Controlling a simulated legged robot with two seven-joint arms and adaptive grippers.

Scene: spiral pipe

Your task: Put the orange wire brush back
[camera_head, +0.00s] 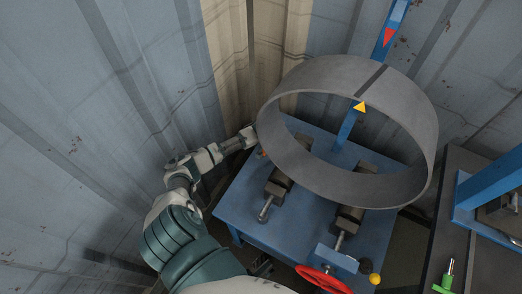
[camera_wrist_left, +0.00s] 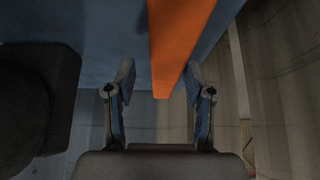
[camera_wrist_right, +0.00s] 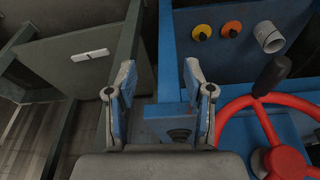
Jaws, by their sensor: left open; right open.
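A long orange bar (camera_wrist_left: 178,40), which looks like the handle of the wire brush, runs down into the space between my left fingers in the left wrist view. My left gripper (camera_wrist_left: 158,84) is open, with one finger on each side of the bar's end; I cannot tell whether they touch. In the head view my left gripper (camera_head: 250,137) is at the left edge of the blue table, beside the big ring. A small orange bit (camera_head: 262,153) shows just below it. The brush's bristles are hidden. My right gripper (camera_wrist_right: 157,88) is open and empty.
A large grey pipe ring (camera_head: 345,75) rests on rollers on the blue table (camera_head: 237,205). A red handwheel (camera_wrist_right: 270,112) and several knobs are right of my right gripper. A dark bench (camera_head: 485,265) with a green-handled tool (camera_head: 447,275) stands at right. Corrugated walls close in behind.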

